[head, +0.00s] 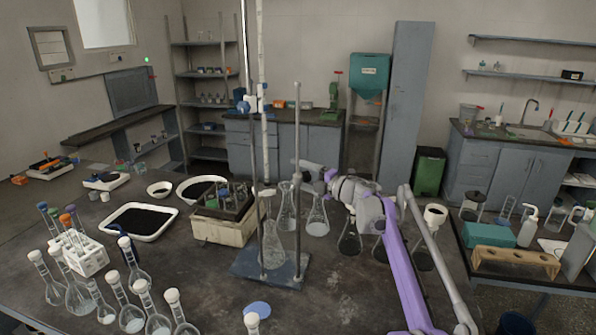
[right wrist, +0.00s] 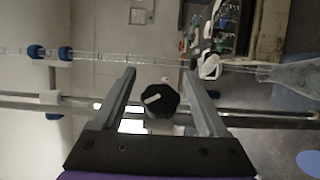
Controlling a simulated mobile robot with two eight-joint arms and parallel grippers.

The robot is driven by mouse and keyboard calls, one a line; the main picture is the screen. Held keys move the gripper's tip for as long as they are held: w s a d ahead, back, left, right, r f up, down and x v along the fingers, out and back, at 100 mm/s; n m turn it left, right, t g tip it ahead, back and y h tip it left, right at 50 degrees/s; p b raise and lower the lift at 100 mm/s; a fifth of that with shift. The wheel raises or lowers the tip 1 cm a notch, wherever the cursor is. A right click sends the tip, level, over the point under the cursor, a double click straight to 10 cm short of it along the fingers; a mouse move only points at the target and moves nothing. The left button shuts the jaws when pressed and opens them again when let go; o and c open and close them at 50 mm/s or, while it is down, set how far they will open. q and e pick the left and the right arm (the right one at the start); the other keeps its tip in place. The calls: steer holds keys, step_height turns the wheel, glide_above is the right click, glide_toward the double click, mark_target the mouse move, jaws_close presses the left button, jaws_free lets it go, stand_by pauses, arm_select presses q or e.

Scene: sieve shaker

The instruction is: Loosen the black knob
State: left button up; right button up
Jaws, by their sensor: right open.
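The black knob (right wrist: 161,100) shows in the right wrist view as a dark, many-sided knob with a white line across its face. It sits between the two fingers of my right gripper (right wrist: 158,76), with a gap on each side. That gripper is open and holds nothing. In the head view my right gripper (head: 316,171) is close to the metal rod (head: 298,130) of a stand, on its right side. I cannot make out the knob in the head view. My left gripper is not in view.
The stand's base plate (head: 253,268) lies on the dark bench, with a clamped glass tube (head: 262,60) and a flask (head: 273,245) above it. Several flasks stand near my right arm. A wooden box (head: 222,228) of bottles and a white tray (head: 139,221) are left of the stand.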

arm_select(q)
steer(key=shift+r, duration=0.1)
arm_select(e)
steer(key=shift+w+a, duration=0.1)
steer(key=shift+a, duration=0.1)
jaws_close()
